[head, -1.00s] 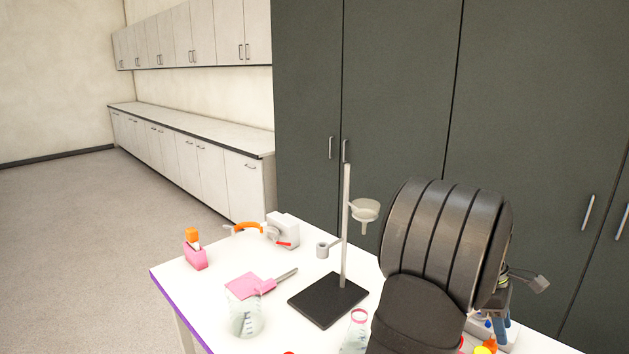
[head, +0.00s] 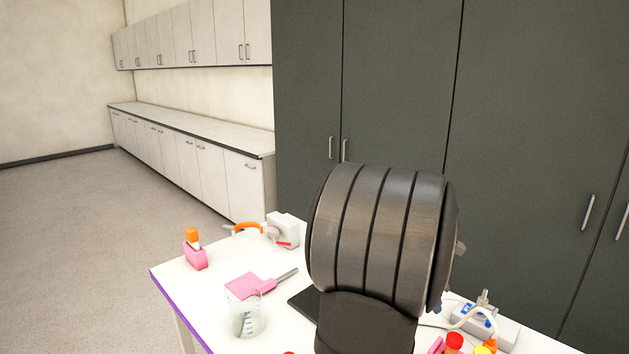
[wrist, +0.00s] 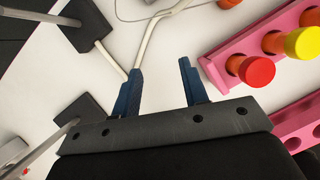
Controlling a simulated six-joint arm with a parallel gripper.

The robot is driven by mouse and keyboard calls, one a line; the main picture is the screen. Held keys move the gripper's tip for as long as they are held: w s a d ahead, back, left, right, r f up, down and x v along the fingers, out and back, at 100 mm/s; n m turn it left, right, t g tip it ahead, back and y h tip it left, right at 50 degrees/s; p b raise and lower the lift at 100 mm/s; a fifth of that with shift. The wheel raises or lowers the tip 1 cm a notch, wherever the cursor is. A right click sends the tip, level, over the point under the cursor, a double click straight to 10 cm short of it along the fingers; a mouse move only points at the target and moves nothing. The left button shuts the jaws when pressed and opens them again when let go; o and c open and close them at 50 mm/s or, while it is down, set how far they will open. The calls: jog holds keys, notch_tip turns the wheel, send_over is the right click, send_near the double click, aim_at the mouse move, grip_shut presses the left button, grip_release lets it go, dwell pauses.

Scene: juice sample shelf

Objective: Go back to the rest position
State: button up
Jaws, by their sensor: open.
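My gripper (wrist: 160,88) shows in the wrist view with its two blue fingers apart and nothing between them. It is above the white table (wrist: 165,60), left of a pink rack (wrist: 290,35) that holds a red-capped vial (wrist: 257,71) and a yellow-capped vial (wrist: 303,43). The gripper is hidden behind my dark arm in the head view. There the red cap (head: 454,340) and the yellow cap (head: 484,350) show low on the right.
A dark stand base (head: 305,303) is partly behind my arm. A grey-white device (head: 485,325) with a cable is at right.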

jog(key=shift+n, duration=0.6)
jog(key=f, duration=0.3)
jog(key=a+f, duration=0.1)
jog(key=f, duration=0.6)
jog(key=shift+w+a, duration=0.3)
jog(key=shift+a, duration=0.05)
jog(key=shift+s+a+r+t, duration=0.1)
jog(key=shift+a+r+t, duration=0.1)
jog(key=shift+r, duration=0.4)
jog(key=shift+s+a+r+t, duration=0.1)
jog(key=shift+a+r, duration=0.1)
jog(key=shift+r, duration=0.35)
jog(key=shift+v, duration=0.95)
jog(key=shift+w+a, duration=0.1)
jog(key=shift+w, duration=0.05)
